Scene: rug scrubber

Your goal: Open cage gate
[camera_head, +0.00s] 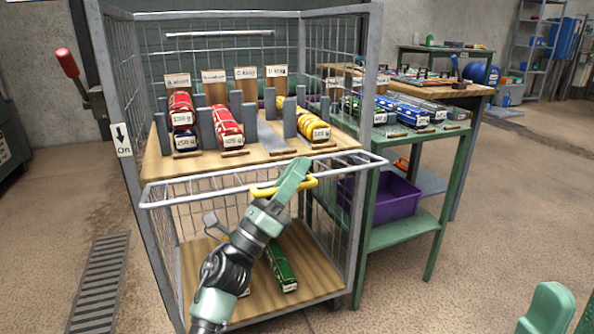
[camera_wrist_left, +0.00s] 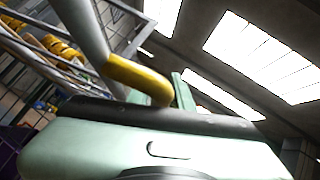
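The wire cage (camera_head: 368,60) stands in the middle of the head view. Its gate (camera_head: 180,200) is the low mesh front with a grey tubular top rail, which sits slightly in front of the upper shelf's edge. The yellow gate handle (camera_head: 262,190) is at the middle of the rail; it also shows close up in the left wrist view (camera_wrist_left: 138,78). My left gripper (camera_head: 290,182) is at the handle, its green fingers closed across it. The exact contact is partly hidden. A green part at the lower right (camera_head: 548,308) looks like my right gripper, cut off by the frame.
A green table (camera_head: 440,215) with a purple bin (camera_head: 385,195) stands close at the right. Floor in front and left is clear, with a drain grate (camera_head: 100,285).

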